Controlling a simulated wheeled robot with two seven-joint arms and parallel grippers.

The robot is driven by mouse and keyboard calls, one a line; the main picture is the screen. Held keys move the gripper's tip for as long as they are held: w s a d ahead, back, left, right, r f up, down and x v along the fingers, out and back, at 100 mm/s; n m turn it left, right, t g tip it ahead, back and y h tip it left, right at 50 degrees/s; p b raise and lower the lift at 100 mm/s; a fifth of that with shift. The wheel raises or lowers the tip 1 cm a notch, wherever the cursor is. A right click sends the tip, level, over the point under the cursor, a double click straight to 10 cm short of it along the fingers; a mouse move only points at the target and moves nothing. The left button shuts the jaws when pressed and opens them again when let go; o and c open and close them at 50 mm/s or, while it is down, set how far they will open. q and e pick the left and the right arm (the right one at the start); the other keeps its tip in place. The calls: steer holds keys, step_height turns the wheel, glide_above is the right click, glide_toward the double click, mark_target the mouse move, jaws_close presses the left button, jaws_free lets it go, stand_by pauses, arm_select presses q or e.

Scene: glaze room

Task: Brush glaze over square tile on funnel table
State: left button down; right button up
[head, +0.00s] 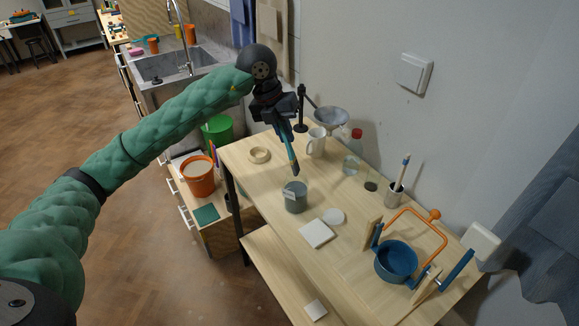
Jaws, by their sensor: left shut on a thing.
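My left gripper (284,118) is shut on a blue-handled brush (289,146) and holds it tip down. The brush tip is just above a grey glaze jar (295,197) on the wooden table (262,178); I cannot tell whether it touches the jar. A white square tile (316,233) lies flat on the table in front of the jar, beside a round white tile (334,216). The funnel (331,117) stands at the table's back by the wall. My right gripper is not in view.
A tape ring (259,155), a white mug (316,142), a clear bottle (352,163) and a brush cup (394,194) stand on the table. A blue pot in a wooden stand (397,260) is at the right. An orange bucket (198,177) is at the left.

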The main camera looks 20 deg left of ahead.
arm_select(q)
steer(key=shift+r+p, duration=0.5)
steer(key=shift+r, duration=1.4)
stand_by(0.8)
steer(key=shift+r+p, duration=0.6)
steer(key=shift+r, duration=1.3)
steer(key=shift+f, duration=0.1)
